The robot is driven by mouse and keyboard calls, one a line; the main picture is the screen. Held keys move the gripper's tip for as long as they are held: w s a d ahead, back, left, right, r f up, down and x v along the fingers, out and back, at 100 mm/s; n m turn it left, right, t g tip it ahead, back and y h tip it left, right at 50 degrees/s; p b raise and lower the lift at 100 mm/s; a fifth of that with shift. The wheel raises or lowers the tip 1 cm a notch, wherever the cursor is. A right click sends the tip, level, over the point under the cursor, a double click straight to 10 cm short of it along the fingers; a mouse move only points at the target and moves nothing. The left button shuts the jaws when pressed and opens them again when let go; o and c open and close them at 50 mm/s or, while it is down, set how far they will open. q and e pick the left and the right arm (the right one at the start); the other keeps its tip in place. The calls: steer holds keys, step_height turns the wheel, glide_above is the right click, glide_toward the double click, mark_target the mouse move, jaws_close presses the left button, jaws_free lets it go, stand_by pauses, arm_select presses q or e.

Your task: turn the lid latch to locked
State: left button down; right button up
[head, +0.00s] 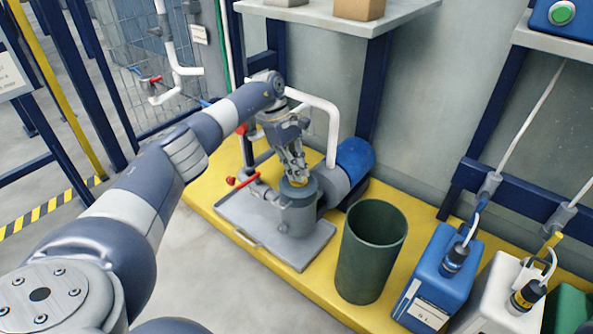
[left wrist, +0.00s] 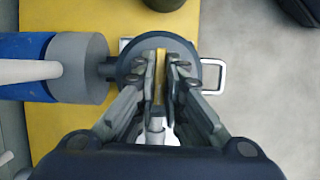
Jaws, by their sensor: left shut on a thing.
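A grey cylindrical housing (head: 297,215) with a round lid stands on a grey tray (head: 305,252) in the head view. The lid (left wrist: 135,53) shows from above in the left wrist view. A yellow lid latch (left wrist: 160,68) lies across its top, lengthwise in that picture. My left gripper (head: 297,178) reaches down onto the lid from above and is shut on the latch. Its fingers (left wrist: 162,85) flank the latch on both sides and hide part of it. I see no clear marking for the locked position. My right gripper is not in view.
A blue motor (head: 355,160) and white pipe (head: 332,125) stand close behind the housing. A red-handled valve (head: 243,181) is to its left. A green bin (head: 370,255), a blue canister (head: 440,275) and a white canister (head: 497,290) stand to the right.

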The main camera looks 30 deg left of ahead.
arm_select(q)
steer(key=c, duration=1.7)
jaws_free()
steer(key=shift+r, duration=0.1)
steer(key=v, duration=1.2)
steer(key=shift+d, duration=0.15)
